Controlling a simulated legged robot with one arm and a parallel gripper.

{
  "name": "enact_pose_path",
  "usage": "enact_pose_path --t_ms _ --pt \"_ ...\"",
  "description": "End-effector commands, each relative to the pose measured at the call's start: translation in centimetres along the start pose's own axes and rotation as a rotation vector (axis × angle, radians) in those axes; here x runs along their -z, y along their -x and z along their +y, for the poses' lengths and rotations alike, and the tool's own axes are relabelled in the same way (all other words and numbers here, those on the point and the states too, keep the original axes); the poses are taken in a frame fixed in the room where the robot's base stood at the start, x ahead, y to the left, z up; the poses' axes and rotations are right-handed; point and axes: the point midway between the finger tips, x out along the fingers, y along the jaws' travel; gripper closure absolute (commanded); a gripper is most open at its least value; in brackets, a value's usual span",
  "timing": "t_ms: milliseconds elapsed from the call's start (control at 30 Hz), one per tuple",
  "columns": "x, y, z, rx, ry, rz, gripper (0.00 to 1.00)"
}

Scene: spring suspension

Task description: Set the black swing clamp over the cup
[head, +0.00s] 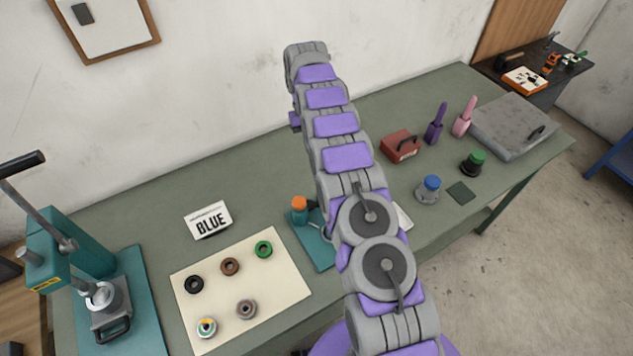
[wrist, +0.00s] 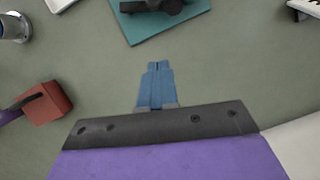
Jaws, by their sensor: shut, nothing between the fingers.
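My gripper (wrist: 157,72) shows in the wrist view as blue fingers set together, with nothing between them, above the bare green bench top. In the head view my arm's far end hides the fingers. A teal base plate (wrist: 136,28) lies ahead of the fingertips in the wrist view, apart from them. A black part (wrist: 150,5) on it, cut by the top edge, may be the swing clamp. In the head view the teal plate (head: 312,247) is partly behind my arm, with an orange-topped post (head: 299,211). I cannot make out the cup or the clamp's position.
A red box (head: 401,147) stands right of my arm; it also shows in the wrist view (wrist: 47,103). Blue-topped (head: 429,190) and green-topped (head: 473,163) jars stand further right.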

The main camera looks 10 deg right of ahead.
Motion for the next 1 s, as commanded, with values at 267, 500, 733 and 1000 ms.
enact_pose_path --t_ms 267,500,733,1000 --pt "0.1 -0.3 0.0 0.0 0.0 0.0 1.0" --pt "0.2 -1.8 0.0 -0.002 0.0 0.001 1.0" --pt "0.2 -3.1 -0.1 0.0 0.002 0.001 1.0" --pt "-0.1 -5.8 0.0 0.0 0.0 -0.006 1.0"
